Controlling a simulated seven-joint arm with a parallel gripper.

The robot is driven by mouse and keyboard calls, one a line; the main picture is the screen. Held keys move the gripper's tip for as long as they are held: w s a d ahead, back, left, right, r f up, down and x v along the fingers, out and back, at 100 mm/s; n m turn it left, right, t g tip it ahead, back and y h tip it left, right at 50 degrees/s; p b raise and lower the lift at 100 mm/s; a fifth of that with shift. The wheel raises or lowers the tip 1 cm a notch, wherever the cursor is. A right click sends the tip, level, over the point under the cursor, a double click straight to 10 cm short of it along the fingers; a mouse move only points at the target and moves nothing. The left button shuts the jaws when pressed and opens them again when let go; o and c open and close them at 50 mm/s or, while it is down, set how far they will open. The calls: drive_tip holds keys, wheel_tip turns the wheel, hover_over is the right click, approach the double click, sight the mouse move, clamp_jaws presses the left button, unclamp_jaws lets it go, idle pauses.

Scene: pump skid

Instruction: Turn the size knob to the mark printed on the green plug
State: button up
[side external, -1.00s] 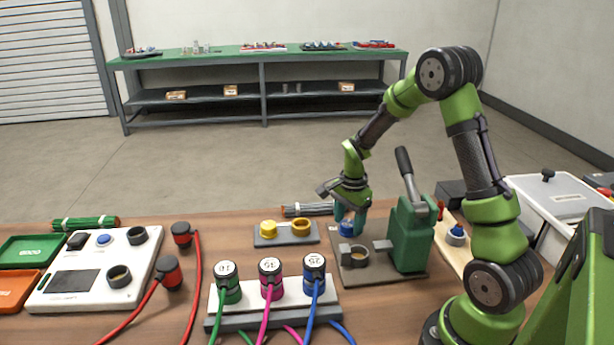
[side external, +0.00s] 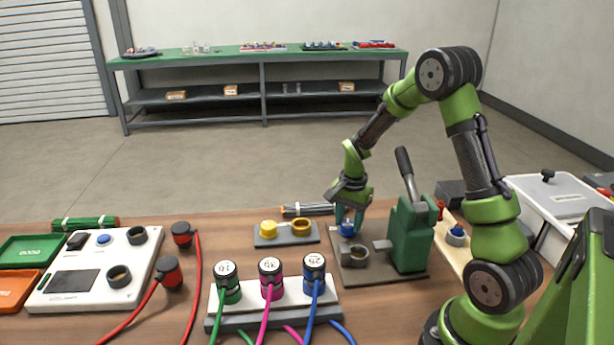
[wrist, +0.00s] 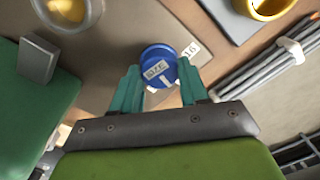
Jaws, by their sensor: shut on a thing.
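The size knob (wrist: 158,62) is a round blue knob with a SIZE label and a white pointer line. It stands on the brown base plate of the green press and also shows in the side external view (side external: 347,230). My gripper (wrist: 158,76) is shut on it, with a teal finger on either side. A printed mark that looks like 16 (wrist: 190,50) is beside the knob; other marks are hidden or out of view. The green plug (side external: 229,291) stands at the left of the plug rack. Its white top carries a number too small to read surely.
The green press (side external: 411,237) with its raised lever is right of the knob. A metal ring fitting (side external: 354,256) is in front of it. A grey block with yellow parts (side external: 286,241) is to the left. Magenta (side external: 271,287) and blue (side external: 315,280) plugs share the rack (side external: 262,310).

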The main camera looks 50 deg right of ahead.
sight(349, 222)
drive_tip(key=n, duration=0.7)
drive_tip(key=shift+r, duration=0.1)
drive_tip(key=n, duration=0.3)
drive_tip(key=shift+w+n, duration=0.1)
drive_tip(key=shift+n, duration=2)
drive_tip(key=o, duration=1.1)
drive_tip(key=shift+c, duration=0.2)
wheel_tip(349, 222, up, 17)
drive_tip(key=shift+d, duration=0.15)
